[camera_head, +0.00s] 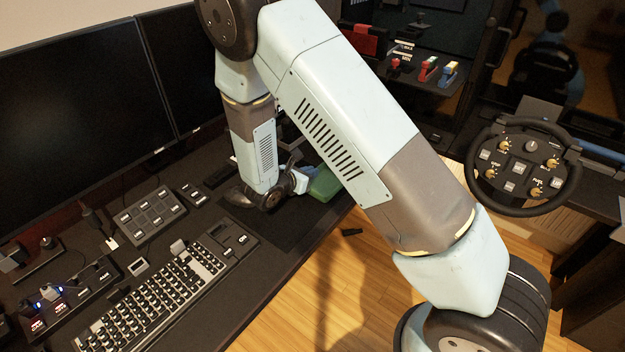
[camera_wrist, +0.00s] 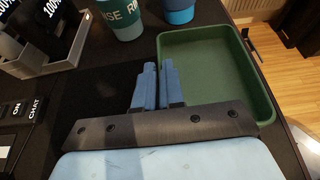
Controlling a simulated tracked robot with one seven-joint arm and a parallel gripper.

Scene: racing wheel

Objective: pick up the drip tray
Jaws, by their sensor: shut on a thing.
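The drip tray is a shallow green rectangular tray (camera_wrist: 213,57). In the wrist view it lies to the right of my fingers, and its near end is hidden behind my gripper's body. My gripper (camera_wrist: 157,84) is shut on the tray's left wall, with one blue finger on the outer side and one on the inner side. In the head view the green tray (camera_head: 325,184) shows partly behind my arm, and my gripper (camera_head: 303,178) is at its left side. I cannot tell whether the tray touches the desk.
A keyboard (camera_head: 160,285) and button boxes lie on the desk. A steering wheel (camera_head: 523,165) is at right, past open floor.

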